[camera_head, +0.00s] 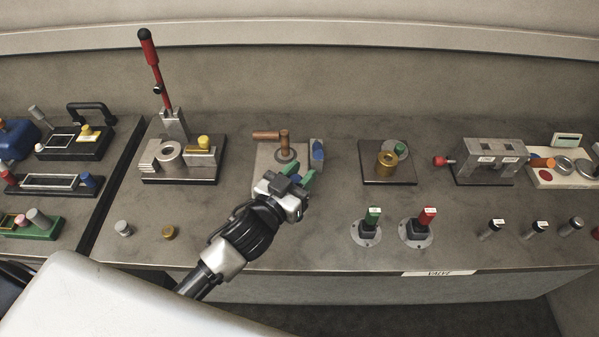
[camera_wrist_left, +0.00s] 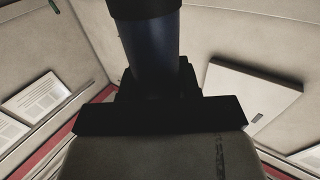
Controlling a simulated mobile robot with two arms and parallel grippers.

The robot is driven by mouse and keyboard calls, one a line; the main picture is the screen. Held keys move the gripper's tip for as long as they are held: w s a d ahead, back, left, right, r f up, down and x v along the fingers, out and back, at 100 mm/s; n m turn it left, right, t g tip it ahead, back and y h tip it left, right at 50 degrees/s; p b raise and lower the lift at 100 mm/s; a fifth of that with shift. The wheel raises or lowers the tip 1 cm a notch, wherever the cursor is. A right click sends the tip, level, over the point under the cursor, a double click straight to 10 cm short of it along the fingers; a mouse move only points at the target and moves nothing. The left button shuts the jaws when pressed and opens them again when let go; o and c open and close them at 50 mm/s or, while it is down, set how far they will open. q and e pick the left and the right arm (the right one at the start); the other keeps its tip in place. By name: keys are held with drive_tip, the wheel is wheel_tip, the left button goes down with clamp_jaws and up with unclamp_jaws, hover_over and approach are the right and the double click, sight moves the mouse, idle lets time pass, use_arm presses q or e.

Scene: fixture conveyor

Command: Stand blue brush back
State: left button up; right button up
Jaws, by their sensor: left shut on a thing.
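My left gripper (camera_head: 303,178) reaches in over the middle of the bench, at the front of a grey fixture plate with a brown-handled lever (camera_head: 270,136). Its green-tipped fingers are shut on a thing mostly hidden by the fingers. A small blue piece, which looks like the blue brush (camera_head: 318,150), shows just beyond the fingertips against a grey block (camera_head: 316,163). I cannot tell whether it stands or leans. The left wrist view shows a dark bluish cylinder (camera_wrist_left: 152,50), which I cannot identify, and walls behind. My right gripper is not in view.
A clamp with a tall red lever (camera_head: 155,70) stands left of the gripper. A brass ring on a dark plate (camera_head: 388,178) lies to the right. Green (camera_head: 372,216) and red (camera_head: 427,216) switches stand near the front edge. Bare bench lies between these fixtures.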

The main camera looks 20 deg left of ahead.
use_arm(q)
drive_tip(key=shift+a, duration=0.1)
drive_tip(key=shift+s+d+r, duration=0.1)
drive_tip(key=shift+d, duration=0.1)
drive_tip(key=shift+f+b, duration=0.3)
drive_tip(key=shift+f, duration=0.6)
drive_tip(key=shift+f+b, duration=1.2)
drive_tip(key=shift+f, duration=0.1)
drive_tip(key=shift+f+b, duration=0.4)
drive_tip(key=shift+f, duration=0.25)
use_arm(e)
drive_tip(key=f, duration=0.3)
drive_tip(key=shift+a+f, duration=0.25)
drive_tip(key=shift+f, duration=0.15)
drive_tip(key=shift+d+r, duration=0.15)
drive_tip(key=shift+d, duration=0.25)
